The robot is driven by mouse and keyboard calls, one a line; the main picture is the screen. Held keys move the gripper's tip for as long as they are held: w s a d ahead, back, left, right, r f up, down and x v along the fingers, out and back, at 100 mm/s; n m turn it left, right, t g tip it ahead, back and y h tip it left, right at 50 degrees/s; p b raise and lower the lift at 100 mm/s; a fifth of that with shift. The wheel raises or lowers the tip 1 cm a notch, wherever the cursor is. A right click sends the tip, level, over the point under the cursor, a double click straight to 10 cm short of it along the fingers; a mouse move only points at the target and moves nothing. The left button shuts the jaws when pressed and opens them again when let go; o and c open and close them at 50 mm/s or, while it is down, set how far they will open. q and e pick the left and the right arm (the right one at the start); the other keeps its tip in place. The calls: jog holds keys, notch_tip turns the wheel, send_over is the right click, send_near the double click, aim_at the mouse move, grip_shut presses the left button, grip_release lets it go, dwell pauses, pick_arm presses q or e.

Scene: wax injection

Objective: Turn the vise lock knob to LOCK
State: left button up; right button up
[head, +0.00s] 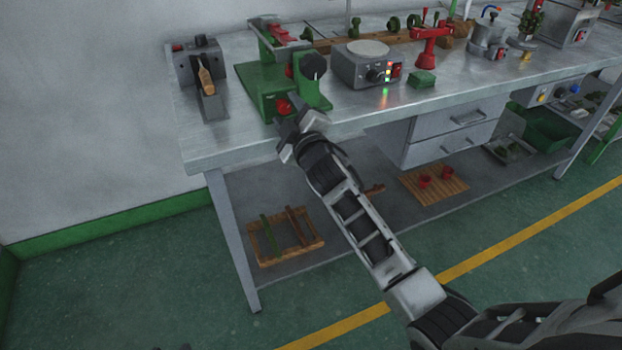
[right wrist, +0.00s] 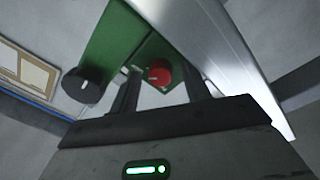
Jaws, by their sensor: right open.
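A green vise (head: 270,82) stands at the left front of the metal workbench. A red knob (head: 284,106) sits low on its front, and a larger black knob (head: 313,66) sits higher on its right. My right gripper (head: 287,121) is at the bench's front edge, just in front of the red knob. In the right wrist view, the red knob (right wrist: 159,73) with a pale mark shows between my open fingers (right wrist: 162,84), with no clear contact. The black knob (right wrist: 83,85) is left of the fingers there. I cannot read any LOCK label. My left gripper is out of view.
A grey heater box (head: 366,66) with a round plate stands right of the vise. A grey holder (head: 198,68) with a wooden-handled tool is on the left. A drawer unit (head: 450,128) hangs under the bench. Wooden racks (head: 286,236) lie on the lower shelf.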

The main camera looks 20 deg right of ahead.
jog(key=n, duration=0.3)
jog(key=shift+d+n, duration=0.1)
jog(key=shift+n, duration=0.3)
jog(key=n+p, duration=0.1)
jog(key=n, duration=0.2)
jog(key=n+p, duration=0.1)
jog(key=n, duration=0.2)
jog(key=r+n+y+p, duration=0.1)
jog(key=n+p, duration=0.1)
jog(key=n, duration=0.1)
jog(key=shift+d+n, duration=0.1)
jog(key=shift+n, duration=0.2)
jog(key=n+p, duration=0.1)
jog(key=n, duration=0.1)
jog(key=n+p, duration=0.1)
jog(key=n, duration=0.1)
jog(key=n+p, duration=0.1)
jog(key=shift+s+f+n+g, duration=0.3)
jog(key=shift+n, duration=0.1)
jog(key=s+d, duration=0.1)
jog(key=s, duration=1.5)
jog(key=s+a+f+m+g, duration=0.2)
jog(key=s+f+m, duration=0.4)
jog(key=m, duration=0.5)
jog(key=s+a+f+m+g+y+b, duration=0.1)
jog(key=s+a+f+m+g, duration=0.1)
jog(key=s+f+m+g, duration=0.2)
jog(key=shift+s+a+f+m+g, duration=0.3)
jog(key=shift+s+f+m, duration=1.45)
jog(key=shift+m, duration=2.05)
